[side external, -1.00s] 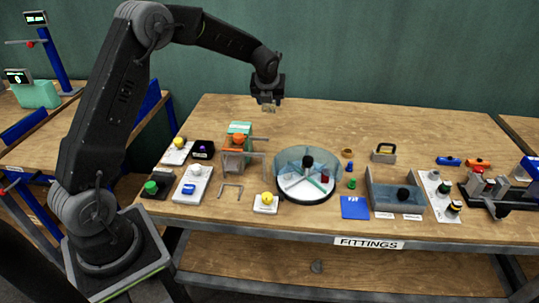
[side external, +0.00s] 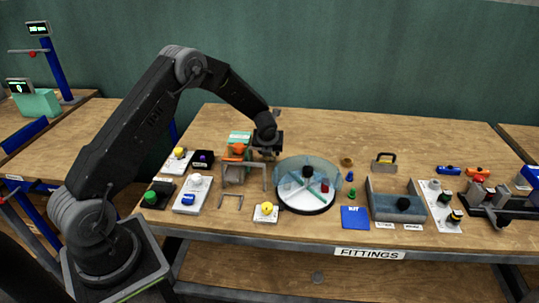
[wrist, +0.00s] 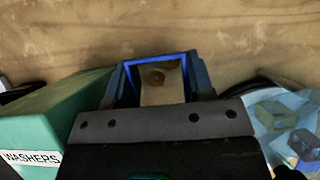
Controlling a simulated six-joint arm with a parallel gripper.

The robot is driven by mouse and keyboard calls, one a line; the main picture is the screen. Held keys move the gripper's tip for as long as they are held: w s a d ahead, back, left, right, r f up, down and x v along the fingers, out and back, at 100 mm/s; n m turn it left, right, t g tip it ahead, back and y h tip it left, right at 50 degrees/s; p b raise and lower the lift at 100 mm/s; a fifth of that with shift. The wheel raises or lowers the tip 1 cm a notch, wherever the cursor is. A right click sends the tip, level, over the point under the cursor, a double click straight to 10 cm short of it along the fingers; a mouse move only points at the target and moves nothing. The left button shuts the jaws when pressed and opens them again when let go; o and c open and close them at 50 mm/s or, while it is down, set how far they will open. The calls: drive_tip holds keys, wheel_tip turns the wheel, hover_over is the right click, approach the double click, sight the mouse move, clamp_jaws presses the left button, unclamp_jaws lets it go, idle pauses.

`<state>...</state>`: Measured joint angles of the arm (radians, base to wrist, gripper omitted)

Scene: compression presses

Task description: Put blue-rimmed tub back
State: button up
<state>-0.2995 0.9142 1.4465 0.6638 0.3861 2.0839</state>
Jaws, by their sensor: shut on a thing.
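The blue-rimmed tub (wrist: 191,66) sits between my fingers in the wrist view, its open top with a bright blue inner edge. A tan floor with a small round brownish thing shows inside it. My gripper (side external: 267,152) is shut on the tub, low over the table behind the grey bracket and left of the round clear bowl. The tub is hidden by my gripper in the side view. I cannot tell whether its underside touches the table.
A green box labelled WASHERS (wrist: 40,115) is close on the tub's left. The round clear bowl (side external: 283,172) with its dividers is close on the right. A grey bracket (side external: 250,163) stands in front. Bare tabletop lies behind.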

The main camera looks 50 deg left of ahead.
drive_tip(key=shift+f, duration=1.05)
drive_tip(key=shift+f, duration=0.15)
drive_tip(key=o, duration=1)
